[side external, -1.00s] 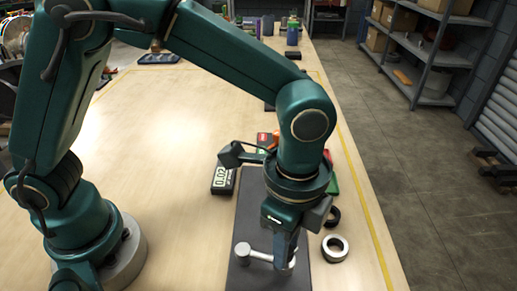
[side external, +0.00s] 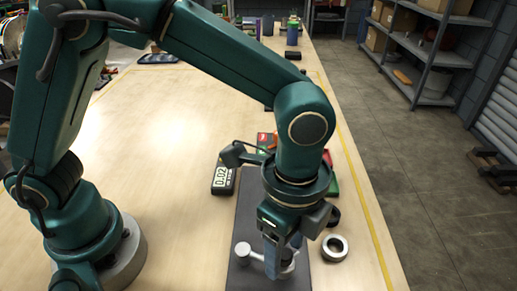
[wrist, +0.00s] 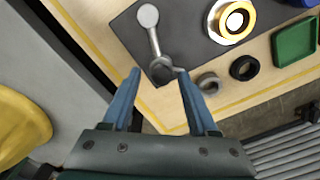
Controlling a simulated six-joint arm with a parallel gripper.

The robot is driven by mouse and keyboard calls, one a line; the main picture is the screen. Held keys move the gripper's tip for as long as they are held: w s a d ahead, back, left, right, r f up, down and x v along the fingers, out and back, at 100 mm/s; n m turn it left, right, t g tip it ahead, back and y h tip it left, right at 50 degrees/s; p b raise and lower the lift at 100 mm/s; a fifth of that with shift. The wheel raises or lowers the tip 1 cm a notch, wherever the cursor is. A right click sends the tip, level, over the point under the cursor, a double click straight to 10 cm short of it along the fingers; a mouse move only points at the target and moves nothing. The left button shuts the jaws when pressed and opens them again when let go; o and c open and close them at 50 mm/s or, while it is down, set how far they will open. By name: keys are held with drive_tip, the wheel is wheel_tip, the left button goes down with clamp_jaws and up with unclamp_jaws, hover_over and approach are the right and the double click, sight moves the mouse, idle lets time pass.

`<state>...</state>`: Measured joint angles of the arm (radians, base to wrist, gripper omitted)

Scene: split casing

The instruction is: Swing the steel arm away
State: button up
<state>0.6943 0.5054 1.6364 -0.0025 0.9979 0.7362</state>
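The steel arm (wrist: 155,40) is a light grey bar with a round knob at one end and a dark ring-like hub at the other. It lies on the dark mat (wrist: 185,40). In the side view its knob end (side external: 243,250) shows to the left of my gripper (side external: 281,265), which hides part of the hub end. In the wrist view my gripper (wrist: 158,72) has its blue fingers apart, one on each side near the hub end. I cannot tell whether they touch it. A brass and white round part (wrist: 231,20) sits on the mat beside the arm.
A grey ring (side external: 335,248) and a black ring (wrist: 244,68) lie to the right of the mat. A green tray (wrist: 295,42) is beyond them. A display reading 0.02 (side external: 222,180) stands at the mat's far left.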

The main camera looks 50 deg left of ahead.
drive_tip(key=shift+r, duration=2.6)
